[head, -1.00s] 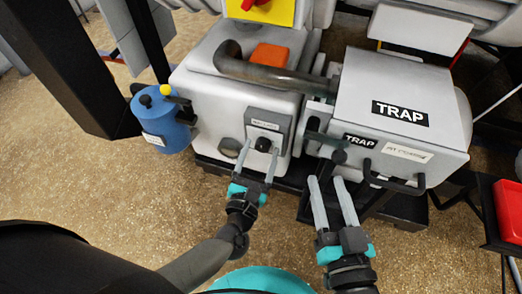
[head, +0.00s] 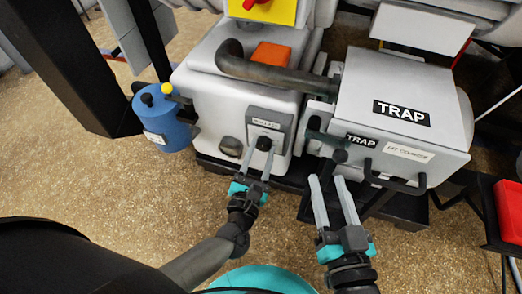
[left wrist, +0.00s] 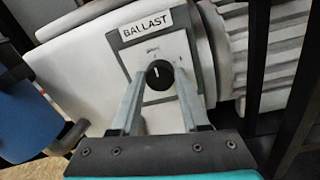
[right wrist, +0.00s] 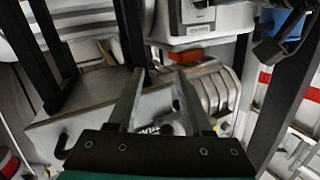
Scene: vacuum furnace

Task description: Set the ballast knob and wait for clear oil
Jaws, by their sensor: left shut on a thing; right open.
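The ballast knob (head: 264,143) is a small black round knob on a grey plate (head: 283,127) on the front of the pale pump housing. In the left wrist view the knob (left wrist: 159,75) shows a white pointer line pointing roughly up, below the BALLAST label (left wrist: 147,24). My left gripper (head: 260,150) is shut on the knob, one finger on each side. A dark round disc (head: 231,147), perhaps the oil window, sits left of the plate; I cannot make out any oil. My right gripper (head: 327,180) is open and empty below the trap box.
The grey TRAP box (head: 415,88) with a black handle stands at the right, joined to the pump by a dark pipe (head: 275,75). A blue canister (head: 160,120) stands at the left. A red bin (head: 510,205) is at the right edge. Floor is clear in front at left.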

